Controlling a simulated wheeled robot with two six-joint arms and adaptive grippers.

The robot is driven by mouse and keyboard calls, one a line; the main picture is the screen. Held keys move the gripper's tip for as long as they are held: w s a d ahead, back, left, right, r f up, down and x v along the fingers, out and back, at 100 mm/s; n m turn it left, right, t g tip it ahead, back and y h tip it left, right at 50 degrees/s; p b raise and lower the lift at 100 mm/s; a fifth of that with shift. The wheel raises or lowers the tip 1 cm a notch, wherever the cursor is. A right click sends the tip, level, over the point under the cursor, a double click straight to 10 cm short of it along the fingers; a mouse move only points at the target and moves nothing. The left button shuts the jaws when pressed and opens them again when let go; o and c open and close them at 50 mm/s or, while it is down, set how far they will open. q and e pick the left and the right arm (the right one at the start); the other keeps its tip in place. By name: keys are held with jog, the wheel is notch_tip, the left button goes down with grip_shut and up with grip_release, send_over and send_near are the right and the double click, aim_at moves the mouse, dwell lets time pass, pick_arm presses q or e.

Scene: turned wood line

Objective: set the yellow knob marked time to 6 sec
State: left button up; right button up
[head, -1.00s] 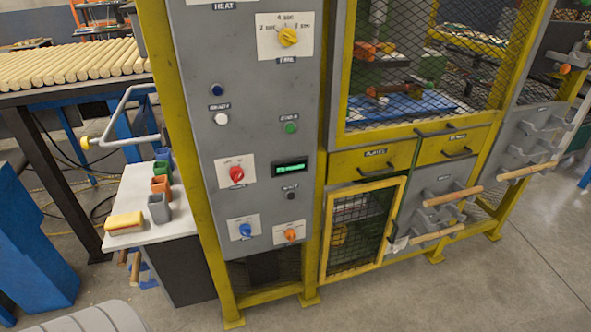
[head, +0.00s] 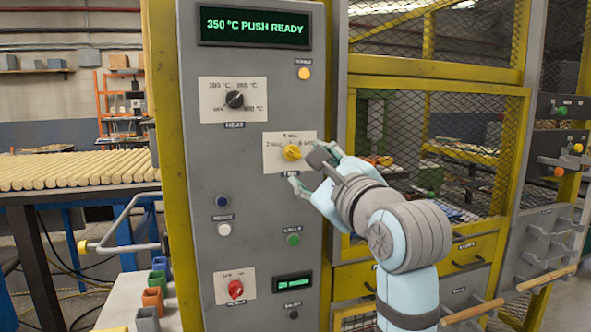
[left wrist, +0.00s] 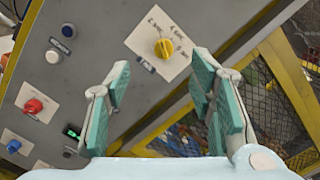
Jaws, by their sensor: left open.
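The yellow knob (head: 292,153) sits on a white plate (head: 275,163) with seconds marks, on the grey control panel. The marks are small and I cannot read clearly which one the knob points at. In the left wrist view the knob (left wrist: 164,48) shows ahead, between the lines of the fingers and apart from them. My left gripper (head: 315,168) is open and empty, just right of and in front of the knob; it also shows in the left wrist view (left wrist: 160,72). My right gripper is not in view.
A black heat knob (head: 235,100) is up and left of the yellow knob. A green button (head: 293,240), a white button (head: 224,230) and a red knob (head: 235,289) are below. The display (head: 254,27) reads 350 °C PUSH READY. A yellow-framed mesh cage (head: 436,90) stands right.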

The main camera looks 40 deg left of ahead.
aim_at(294, 155)
pick_arm(q)
jog(key=shift+t+h, duration=0.4)
jog(key=shift+h, duration=0.3)
jog(key=x, duration=1.4)
jog(key=shift+w+d+f, duration=0.1)
jog(key=shift+w+d, duration=0.2)
jog(key=shift+w, duration=0.1)
jog(key=c, duration=1.2)
jog(key=shift+o, duration=0.2)
